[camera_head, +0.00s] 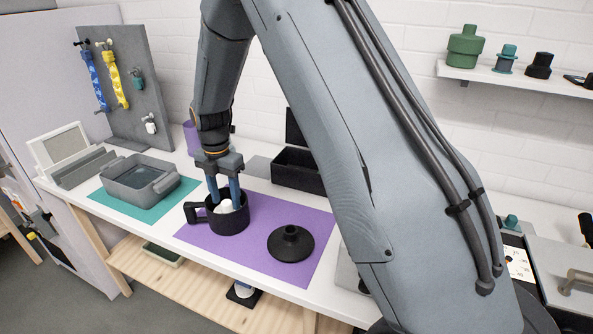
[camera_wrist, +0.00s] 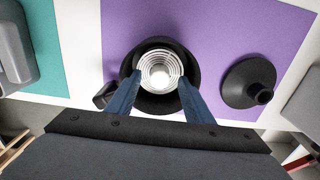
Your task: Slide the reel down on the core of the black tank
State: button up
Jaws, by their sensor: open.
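The black tank (camera_head: 229,222) stands upright on the purple mat (camera_head: 199,242), its handle pointing left in the head view. In the wrist view the tank (camera_wrist: 190,66) is seen from above. In the head view only a little of the reel (camera_head: 226,206) shows above the rim. How deep it sits on the core I cannot tell. My gripper (camera_head: 224,203) points down over the tank with its blue fingers apart. In the wrist view the fingers (camera_wrist: 158,84) stand either side of the reel; contact is unclear.
A black funnel-shaped lid (camera_head: 290,243) lies right of the tank on the mat. A grey tray (camera_head: 141,180) sits on a teal mat (camera_head: 158,208) to the left. A black open box (camera_head: 295,170) stands behind. My arm hides part of the bench.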

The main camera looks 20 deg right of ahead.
jog(key=shift+r+p, duration=1.65)
jog(key=shift+r, duration=1.7)
notch_tip(320, 180, up, 8)
jog(key=b, duration=0.3)
jog(key=s+d+f+m+b, duration=0.2)
jog(key=s+d+f+m, duration=0.2)
jog(key=s+m, duration=0.3)
jog(key=s+d+f+m+t+b, duration=0.1)
jog(key=s+d+f+m+b, duration=0.2)
jog(key=s+f+m, duration=0.3)
jog(key=s+d+f+m+b, duration=0.3)
jog(key=s+d+f+m, duration=0.2)
jog(key=s+m, duration=0.5)
jog(key=shift+m, duration=1.6)
jog(key=shift+s+d+f+m, duration=0.15)
jog(key=shift+s+f+m, duration=0.05)
jog(key=shift+s+m, duration=0.2)
jog(key=shift+w, duration=0.1)
jog(key=shift+c, duration=0.4)
